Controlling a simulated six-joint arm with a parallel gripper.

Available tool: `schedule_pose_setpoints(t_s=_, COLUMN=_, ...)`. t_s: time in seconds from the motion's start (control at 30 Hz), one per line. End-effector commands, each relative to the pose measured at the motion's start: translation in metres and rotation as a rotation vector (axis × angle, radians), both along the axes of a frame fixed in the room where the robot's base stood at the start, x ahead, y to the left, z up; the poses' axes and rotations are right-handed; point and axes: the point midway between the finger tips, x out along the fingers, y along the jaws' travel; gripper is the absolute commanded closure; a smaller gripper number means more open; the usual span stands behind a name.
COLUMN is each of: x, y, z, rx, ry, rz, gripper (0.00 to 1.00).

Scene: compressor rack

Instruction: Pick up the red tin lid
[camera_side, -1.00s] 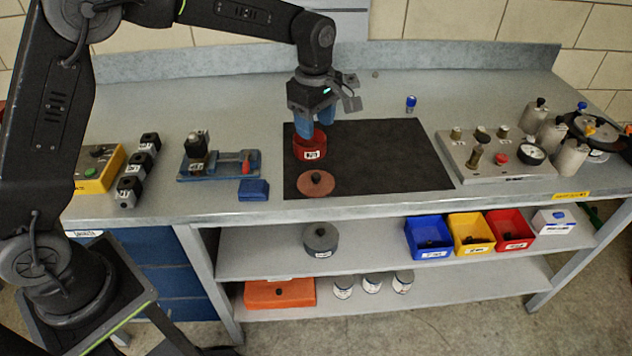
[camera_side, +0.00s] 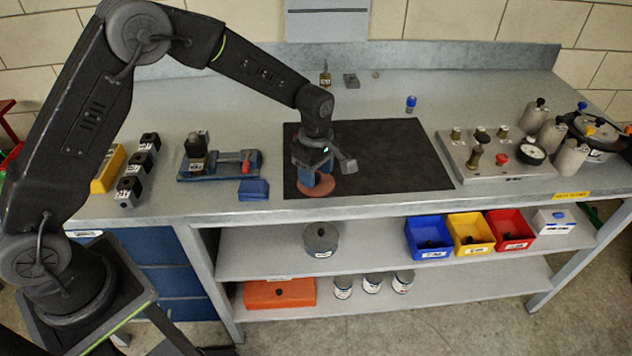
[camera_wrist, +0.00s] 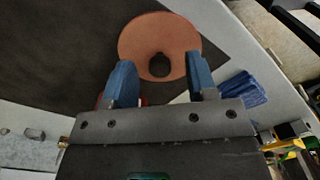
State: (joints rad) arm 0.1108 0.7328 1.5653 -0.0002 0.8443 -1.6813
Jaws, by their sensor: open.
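The red tin lid (camera_side: 318,191) is a flat reddish-orange disc lying on the dark mat (camera_side: 390,160) near its front left corner. In the wrist view the lid (camera_wrist: 140,38) shows a dark round knob near its lower edge. My gripper (camera_side: 314,183) points down over the lid. In the wrist view my gripper (camera_wrist: 160,66) is open, with its blue fingers on either side of the knob and a gap to each. I cannot tell how high the fingertips are above the lid. The red tin is mostly hidden; a bit of red (camera_wrist: 144,101) shows beside the left finger.
A blue block (camera_side: 254,189) and a blue vise-like fixture (camera_side: 220,165) stand left of the mat. A gauge panel (camera_side: 495,155) stands to the right. A small blue-capped part (camera_side: 411,103) is behind the mat. The mat's right side is clear.

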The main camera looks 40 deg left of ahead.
Motion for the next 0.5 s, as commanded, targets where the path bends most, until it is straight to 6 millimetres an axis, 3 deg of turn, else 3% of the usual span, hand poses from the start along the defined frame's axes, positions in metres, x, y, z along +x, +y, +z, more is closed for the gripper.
schedule_pose_setpoints(t_s=0.1, x=-0.0002, y=-0.0001, z=-0.0095, rx=0.000, ry=0.001, rz=0.000, gripper=0.48)
schedule_pose_setpoints(t_s=0.33, x=0.0000, y=-0.0001, z=-0.0105, rx=-0.001, ry=-0.001, rz=0.000, gripper=0.48)
schedule_pose_setpoints(t_s=0.5, x=0.0000, y=-0.0001, z=-0.0102, rx=-0.001, ry=-0.001, rz=0.000, gripper=0.63)
